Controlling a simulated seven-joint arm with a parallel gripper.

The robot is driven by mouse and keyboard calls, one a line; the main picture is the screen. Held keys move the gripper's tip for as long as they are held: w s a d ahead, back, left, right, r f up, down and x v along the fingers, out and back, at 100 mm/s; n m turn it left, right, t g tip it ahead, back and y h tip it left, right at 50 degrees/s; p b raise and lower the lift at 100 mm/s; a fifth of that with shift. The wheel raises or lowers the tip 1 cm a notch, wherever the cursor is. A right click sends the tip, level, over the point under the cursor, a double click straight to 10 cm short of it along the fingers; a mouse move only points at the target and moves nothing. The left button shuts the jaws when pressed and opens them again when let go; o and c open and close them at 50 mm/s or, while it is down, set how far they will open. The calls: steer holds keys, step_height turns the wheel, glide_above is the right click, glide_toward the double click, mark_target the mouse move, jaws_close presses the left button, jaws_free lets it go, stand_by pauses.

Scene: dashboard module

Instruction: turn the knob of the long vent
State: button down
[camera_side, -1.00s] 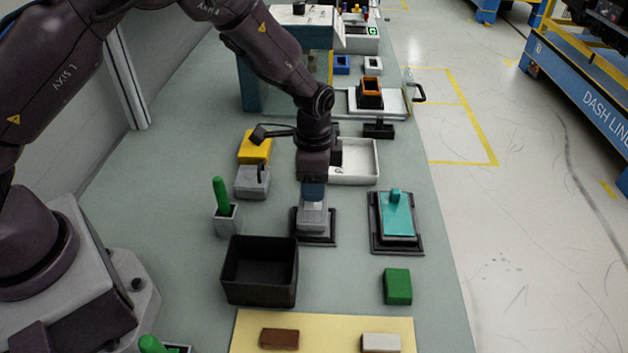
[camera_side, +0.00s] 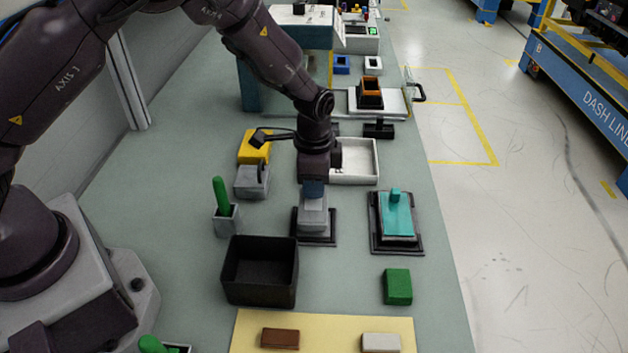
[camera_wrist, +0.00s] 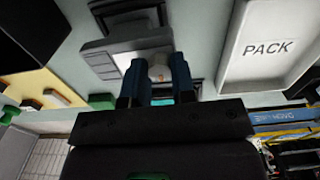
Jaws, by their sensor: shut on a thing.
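The grey vent (camera_side: 313,222), which I take as the long vent, sits on a black base in the middle of the bench. It also shows in the wrist view (camera_wrist: 122,46) as a grey plate in a dark frame. My gripper (camera_wrist: 158,76) points down over it, with its blue fingers on either side of a pale knob (camera_wrist: 158,68). The fingers are shut on this knob. My gripper (camera_side: 313,190) hides most of the knob in the side view. The knob's exact angle cannot be told.
A teal unit (camera_side: 398,222) on a black base stands right of the vent. A black bin (camera_side: 259,292) stands in front on the left, and a white tray (camera_side: 367,174) is close behind. A green block (camera_side: 397,287) lies at front right. A green-handled tool (camera_side: 221,195) stands at left.

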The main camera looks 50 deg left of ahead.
steer(key=shift+n, duration=0.6)
steer(key=n, duration=0.7)
steer(key=shift+n, duration=0.3)
steer(key=n, duration=0.4)
steer(key=shift+n, duration=2.4)
steer(key=c, duration=0.9)
jaws_free()
